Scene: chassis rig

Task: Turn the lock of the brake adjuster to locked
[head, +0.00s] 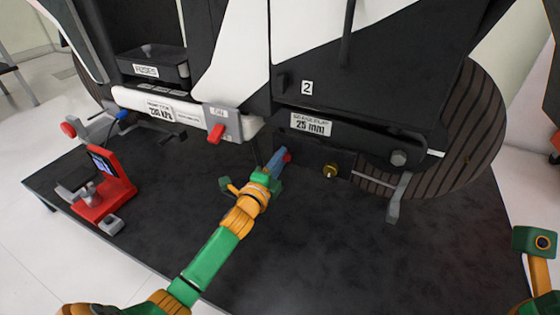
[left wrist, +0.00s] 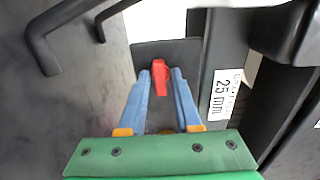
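A red lever lock (head: 287,157) sits low under the black bar, left of the "25 mm" label. In the left wrist view the red lever (left wrist: 159,77) stands upright in the picture against a dark plate. My left gripper (head: 275,162) reaches the lever from below; its blue fingers (left wrist: 161,78) are apart, one on each side of it. Whether they touch it I cannot tell. In the head view the fingers hide part of the lever.
A brass knob (head: 330,171) and a grey lever (head: 398,200) are to the right, before a ribbed wheel (head: 450,130). The dark platform (head: 400,270) in front is clear.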

